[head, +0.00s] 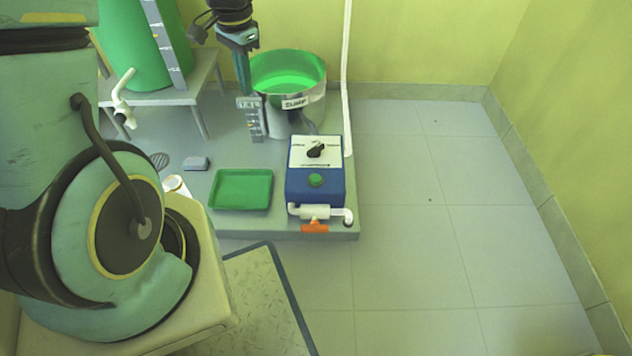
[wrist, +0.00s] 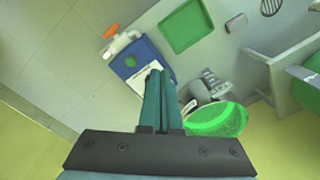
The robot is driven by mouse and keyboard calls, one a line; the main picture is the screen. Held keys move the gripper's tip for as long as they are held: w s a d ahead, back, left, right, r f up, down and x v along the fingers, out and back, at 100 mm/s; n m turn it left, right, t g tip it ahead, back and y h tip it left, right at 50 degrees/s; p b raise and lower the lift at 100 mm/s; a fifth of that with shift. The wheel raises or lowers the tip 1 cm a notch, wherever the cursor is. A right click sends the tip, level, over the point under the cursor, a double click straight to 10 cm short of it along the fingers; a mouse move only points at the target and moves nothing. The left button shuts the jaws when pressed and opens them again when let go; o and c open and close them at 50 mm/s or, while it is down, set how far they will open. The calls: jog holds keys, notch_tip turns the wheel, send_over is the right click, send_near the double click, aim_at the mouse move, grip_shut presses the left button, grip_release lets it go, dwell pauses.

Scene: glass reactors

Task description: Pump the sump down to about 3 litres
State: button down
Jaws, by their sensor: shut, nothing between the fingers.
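The sump (head: 298,103) is a round metal vessel labelled SUMP, with green liquid inside, at the back of the grey platform. The blue pump box (head: 316,192) stands in front of the sump, with a black rotary knob (head: 316,150) and a green button (head: 315,180) on top. An orange-handled valve (head: 315,226) is on the white pipe at its front. My gripper (head: 244,92) is shut and empty, pointing down in front of the sump's left side. In the wrist view my gripper (wrist: 158,70) overlaps the pump box (wrist: 135,66).
A green tray (head: 242,189) and a small grey block (head: 196,163) lie on the platform (head: 285,232) left of the pump. A large green tank (head: 140,45) stands on a grey table with a white tap (head: 124,98). A white pipe (head: 347,80) rises behind the pump. The floor at right is clear.

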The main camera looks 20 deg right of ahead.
aim_at(316, 177)
jog(key=s+d+f+m+b, duration=0.2)
jog(key=d+f+m+b, duration=0.2)
jog(key=d+f, duration=0.4)
jog(key=s+d+f+m+y+b, duration=0.1)
jog(key=s+d+f+m+b, duration=0.1)
jog(key=d+f+m, duration=0.3)
jog(key=d+f+b, duration=0.1)
jog(key=d+f, duration=0.2)
jog(key=f, duration=0.2)
jog(key=shift+d+f+m+b, duration=0.2)
jog(key=shift+f+m+b, duration=0.05)
jog(key=shift+m+b, duration=0.15)
jog(key=shift+f, duration=0.1)
jog(key=f+b, duration=0.2)
jog(key=f, duration=0.2)
jog(key=a+f+b, duration=0.1)
jog(key=f+b, duration=0.1)
jog(key=f, duration=0.3)
jog(key=f+b, duration=0.2)
jog(key=f, duration=0.2)
jog(key=shift+w+a+f, duration=0.2)
jog(key=shift+f, duration=0.15)
